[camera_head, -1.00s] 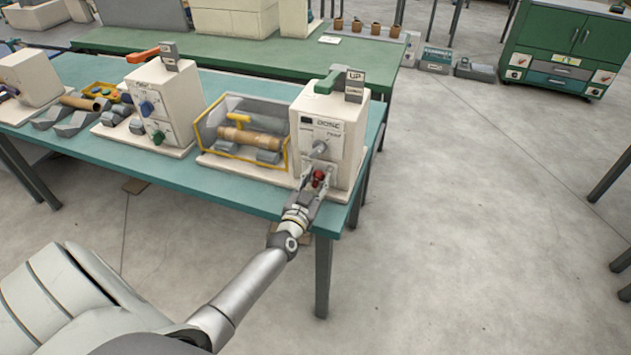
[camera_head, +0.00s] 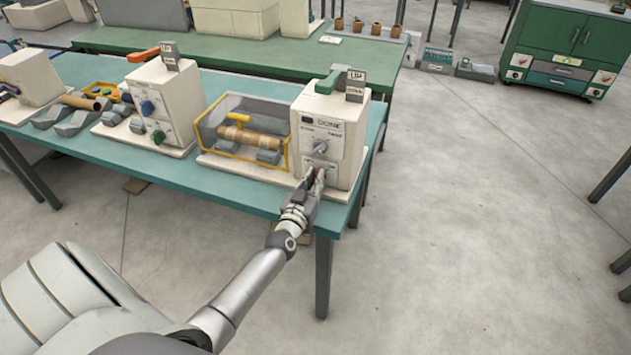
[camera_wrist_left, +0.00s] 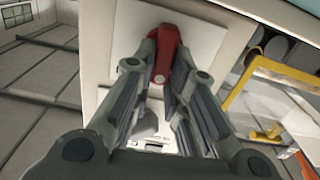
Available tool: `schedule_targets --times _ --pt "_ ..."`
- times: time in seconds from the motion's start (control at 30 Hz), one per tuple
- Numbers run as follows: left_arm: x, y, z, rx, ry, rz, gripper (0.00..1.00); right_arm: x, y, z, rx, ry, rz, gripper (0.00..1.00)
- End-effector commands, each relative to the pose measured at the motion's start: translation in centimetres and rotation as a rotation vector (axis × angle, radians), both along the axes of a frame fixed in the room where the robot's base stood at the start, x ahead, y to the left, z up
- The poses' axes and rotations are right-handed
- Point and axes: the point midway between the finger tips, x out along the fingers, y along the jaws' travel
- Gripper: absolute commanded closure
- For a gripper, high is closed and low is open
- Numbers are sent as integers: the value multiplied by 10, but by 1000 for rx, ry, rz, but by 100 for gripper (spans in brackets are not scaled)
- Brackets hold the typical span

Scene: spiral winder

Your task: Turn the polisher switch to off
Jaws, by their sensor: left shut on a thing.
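The white machine box (camera_head: 346,128) stands at the right end of the teal table, with a grey knob (camera_head: 320,147) on its front panel. Below that knob is the red switch knob, which shows clearly in the left wrist view (camera_wrist_left: 165,50) on a pale plate. My left gripper (camera_head: 313,182) is at the lower front panel, its fingers shut on the red knob from both sides. In the head view the fingers hide most of the red knob. My right gripper is in neither view.
A yellow-framed clear guard (camera_head: 286,153) over a brown roll stands left of the box. A green lever (camera_head: 327,82) and a small sign (camera_head: 355,85) top the box. Another white machine (camera_head: 172,100) stands farther left on the teal table (camera_head: 215,189). The floor to the right is open.

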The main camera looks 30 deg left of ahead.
Motion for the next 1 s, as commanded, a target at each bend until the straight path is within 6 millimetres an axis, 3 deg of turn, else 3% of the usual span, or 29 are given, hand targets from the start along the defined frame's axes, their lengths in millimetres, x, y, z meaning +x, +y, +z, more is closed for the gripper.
schedule_targets --times 0.5,1.0 --pt "-2 7 -3 -436 -105 0 100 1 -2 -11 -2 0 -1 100" --pt "-2 8 -4 -622 -147 0 100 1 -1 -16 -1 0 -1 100"
